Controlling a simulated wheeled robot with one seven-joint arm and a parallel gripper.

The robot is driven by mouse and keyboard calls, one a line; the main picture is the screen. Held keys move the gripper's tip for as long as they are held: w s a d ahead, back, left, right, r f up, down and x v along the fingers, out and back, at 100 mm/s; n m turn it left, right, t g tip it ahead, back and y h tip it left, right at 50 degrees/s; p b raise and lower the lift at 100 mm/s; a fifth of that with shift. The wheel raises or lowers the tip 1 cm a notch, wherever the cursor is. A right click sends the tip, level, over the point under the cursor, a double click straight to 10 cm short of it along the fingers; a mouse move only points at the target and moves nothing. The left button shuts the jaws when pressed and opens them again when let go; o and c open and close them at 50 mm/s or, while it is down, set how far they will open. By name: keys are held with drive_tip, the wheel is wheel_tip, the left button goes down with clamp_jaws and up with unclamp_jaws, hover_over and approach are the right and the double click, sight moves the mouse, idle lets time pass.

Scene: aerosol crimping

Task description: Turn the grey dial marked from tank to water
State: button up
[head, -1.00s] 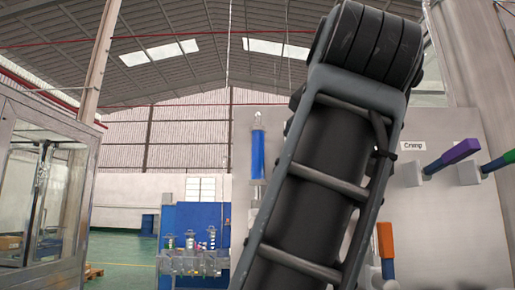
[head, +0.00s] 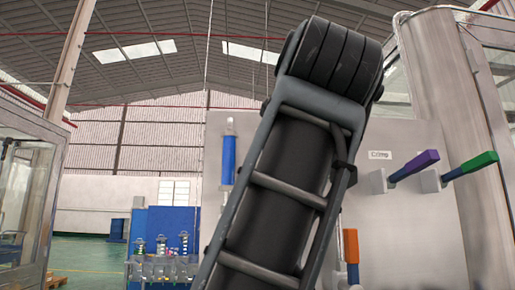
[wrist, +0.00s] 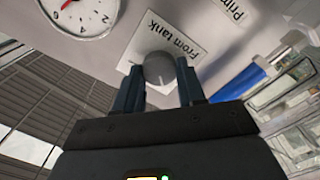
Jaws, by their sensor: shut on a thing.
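The grey dial (wrist: 158,70) is round with a pale mark on its face. It sits on a white plate labelled "From tank" (wrist: 170,38), which appears upside down in the wrist view. My gripper (wrist: 160,80) has its two dark fingers on either side of the dial and is shut on it. No "water" label can be read. In the head view the dial and my gripper are hidden; my dark arm covers the middle of the grey panel (head: 395,225).
A round gauge with a red needle (wrist: 75,10) is near the dial. In the head view, purple (head: 414,165), green (head: 472,166) and orange (head: 350,246) handles stick out from the panel.

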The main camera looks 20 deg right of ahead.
drive_tip(key=m, duration=0.8)
drive_tip(key=shift+m, duration=0.3)
drive_tip(key=shift+d, duration=0.1)
idle(0.4)
drive_tip(key=o, duration=1.1)
drive_tip(key=shift+c, duration=0.2)
drive_tip(key=b+v, duration=0.1)
drive_tip(key=v, duration=0.7)
